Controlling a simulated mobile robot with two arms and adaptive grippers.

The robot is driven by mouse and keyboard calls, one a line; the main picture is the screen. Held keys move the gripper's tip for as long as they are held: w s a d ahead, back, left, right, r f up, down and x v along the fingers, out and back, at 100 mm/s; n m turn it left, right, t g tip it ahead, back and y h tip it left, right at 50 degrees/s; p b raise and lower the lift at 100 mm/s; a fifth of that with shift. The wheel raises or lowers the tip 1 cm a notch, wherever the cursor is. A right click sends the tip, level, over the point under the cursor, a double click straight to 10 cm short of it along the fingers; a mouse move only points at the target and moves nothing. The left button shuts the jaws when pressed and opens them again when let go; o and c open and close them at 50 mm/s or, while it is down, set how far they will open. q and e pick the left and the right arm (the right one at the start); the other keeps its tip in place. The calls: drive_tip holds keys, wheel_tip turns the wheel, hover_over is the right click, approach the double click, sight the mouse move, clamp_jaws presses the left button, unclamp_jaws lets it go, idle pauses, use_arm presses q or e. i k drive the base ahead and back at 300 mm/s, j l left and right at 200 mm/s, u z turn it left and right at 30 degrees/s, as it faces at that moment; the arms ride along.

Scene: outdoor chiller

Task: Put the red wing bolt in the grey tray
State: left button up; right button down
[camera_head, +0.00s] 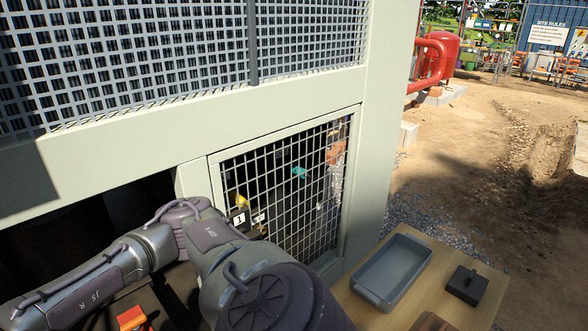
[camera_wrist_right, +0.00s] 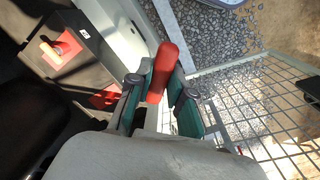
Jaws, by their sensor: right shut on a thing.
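In the right wrist view, my right gripper (camera_wrist_right: 160,95) has its teal-padded fingers shut on a red, rounded, elongated part, the red wing bolt (camera_wrist_right: 165,66). Its lower end is hidden between the fingers. In the head view my right arm crosses the front of the chiller. A teal patch behind the mesh panel looks like a finger pad of the right gripper (camera_head: 300,172); the bolt cannot be made out there. The grey tray (camera_head: 393,268) looks empty and sits on the wooden table, right of the chiller. My left gripper is out of view.
A mesh panel (camera_head: 285,190) in a pale frame stands between the arm and the tray. A dark block with a handle (camera_head: 466,286) sits right of the tray. Gravel lies beyond.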

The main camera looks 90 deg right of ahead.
sight(380, 285)
drive_tip(key=k+l+z, duration=0.1)
drive_tip(key=k+z, duration=0.15)
drive_tip(key=z, duration=0.15)
drive_tip(key=k+l+z, duration=0.15)
drive_tip(key=z, duration=0.3)
drive_tip(key=k+l+z, duration=0.25)
drive_tip(key=z, duration=0.15)
drive_tip(key=k+l+z, duration=0.15)
drive_tip(key=l+z, duration=0.25)
drive_tip(key=j, duration=0.1)
